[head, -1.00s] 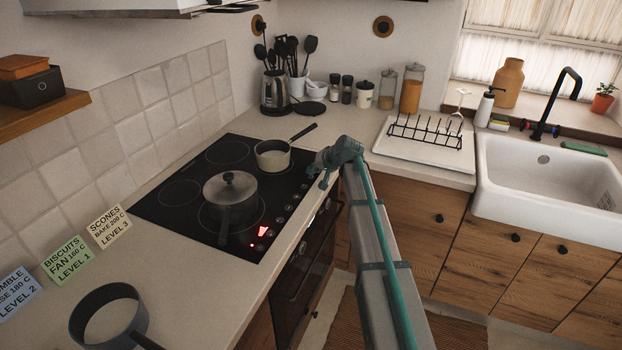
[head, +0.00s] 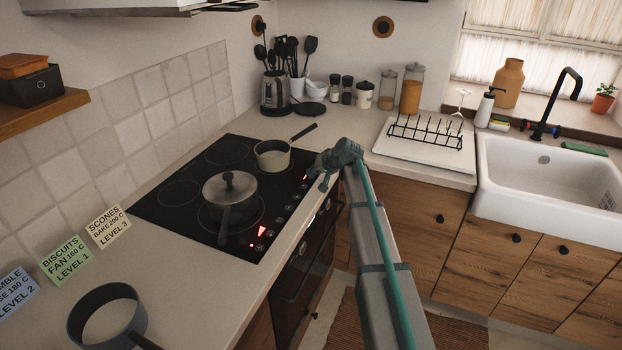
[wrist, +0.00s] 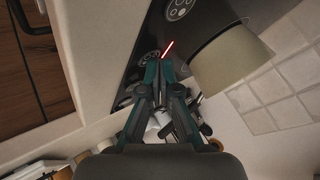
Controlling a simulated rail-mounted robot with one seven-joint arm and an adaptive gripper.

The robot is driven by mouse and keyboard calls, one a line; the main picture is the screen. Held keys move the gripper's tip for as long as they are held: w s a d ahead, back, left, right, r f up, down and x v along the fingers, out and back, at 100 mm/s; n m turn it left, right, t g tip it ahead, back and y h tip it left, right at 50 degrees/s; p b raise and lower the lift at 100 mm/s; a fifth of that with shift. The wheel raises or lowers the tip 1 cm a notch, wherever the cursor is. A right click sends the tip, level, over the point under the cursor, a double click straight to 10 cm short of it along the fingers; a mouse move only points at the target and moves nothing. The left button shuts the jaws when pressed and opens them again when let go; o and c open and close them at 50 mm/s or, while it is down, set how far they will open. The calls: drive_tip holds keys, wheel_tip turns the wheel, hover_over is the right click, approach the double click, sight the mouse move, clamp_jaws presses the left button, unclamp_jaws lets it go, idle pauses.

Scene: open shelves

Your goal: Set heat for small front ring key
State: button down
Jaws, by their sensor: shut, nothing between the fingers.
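The black glass hob (head: 179,194) is set in the counter, with a column of keys (head: 281,220) along its right edge. Red lights glow at the near end of the keys, and another glows at the far end beside my gripper (head: 318,183). My gripper is shut and empty, pointing down over the far end of the key column. In the wrist view its fingertips (wrist: 159,66) are together beside a red lit bar (wrist: 168,49) on the hob. I cannot tell whether they touch the glass. The labels on the keys are too small to read.
A lidded pot (head: 229,190) stands at the front of the hob. A small open saucepan (head: 272,158) stands close left of my gripper. An empty pan (head: 85,325) and recipe cards (head: 67,260) are nearer. The counter's front edge runs below my gripper.

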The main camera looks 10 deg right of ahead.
drive_tip(key=shift+s+f, duration=0.15)
drive_tip(key=shift+f, duration=0.25)
idle(0.6)
drive_tip(key=shift+r, duration=0.15)
drive_tip(key=shift+a+r, duration=0.15)
drive_tip(key=shift+r, duration=0.55)
drive_tip(key=shift+r+p, duration=1.2)
drive_tip(key=shift+r, duration=1.35)
drive_tip(key=shift+w, duration=0.2)
